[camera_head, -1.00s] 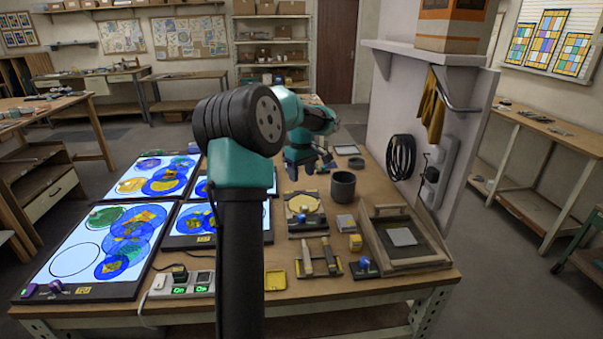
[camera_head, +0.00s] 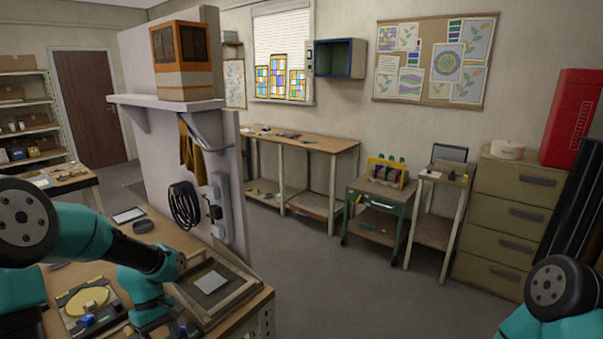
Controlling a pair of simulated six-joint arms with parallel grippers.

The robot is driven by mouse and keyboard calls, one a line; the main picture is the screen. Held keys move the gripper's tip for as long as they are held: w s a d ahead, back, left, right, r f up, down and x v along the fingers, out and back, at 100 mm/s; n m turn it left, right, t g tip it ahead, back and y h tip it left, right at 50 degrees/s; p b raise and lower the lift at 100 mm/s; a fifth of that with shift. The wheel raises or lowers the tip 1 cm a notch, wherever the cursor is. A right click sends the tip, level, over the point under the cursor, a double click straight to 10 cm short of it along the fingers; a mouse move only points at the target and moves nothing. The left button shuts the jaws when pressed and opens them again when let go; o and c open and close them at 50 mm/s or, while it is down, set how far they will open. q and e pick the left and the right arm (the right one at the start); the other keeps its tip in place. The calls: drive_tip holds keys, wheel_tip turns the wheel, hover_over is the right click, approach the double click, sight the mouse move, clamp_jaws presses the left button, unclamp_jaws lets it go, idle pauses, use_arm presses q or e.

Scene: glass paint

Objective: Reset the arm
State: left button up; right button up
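My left arm comes in from the left, with its elbow at the left edge and its wrist bent down over the workbench (camera_head: 255,303). Its gripper (camera_head: 150,326) is low at the bottom edge, just left of a wooden-framed tray (camera_head: 243,292) with a pale square sheet (camera_head: 210,283) in it. The fingers are dark and partly cut off, so I cannot tell whether they are open. Only a joint of my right arm shows at the bottom right; its gripper is out of view.
A yellow disc on a dark board (camera_head: 87,300) lies left of the gripper. A dark round dish (camera_head: 144,226) stands behind the arm. A white partition (camera_head: 150,170) with a black cable coil (camera_head: 185,205) rises behind the tray. The floor (camera_head: 345,285) right of the bench is clear.

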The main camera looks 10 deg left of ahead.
use_arm(q)
drive_tip(key=s+d+f+m+g, duration=0.1)
drive_tip(key=s+d+f, duration=0.2)
drive_tip(key=d, duration=0.2)
drive_tip(key=s+d+f+m, duration=0.2)
drive_tip(key=d+f, duration=0.1)
drive_tip(key=d, duration=0.2)
drive_tip(key=d+f+m+t, duration=0.2)
drive_tip(key=d+f+m, duration=0.2)
drive_tip(key=f, duration=0.5)
drive_tip(key=s+d+f+m+t, duration=0.1)
drive_tip(key=d+f+m+t, duration=0.1)
drive_tip(key=d+f+m, duration=0.2)
drive_tip(key=shift+s+d+f+m+t, duration=0.35)
drive_tip(key=shift+d+f, duration=1.3)
drive_tip(key=shift+f, duration=1.3)
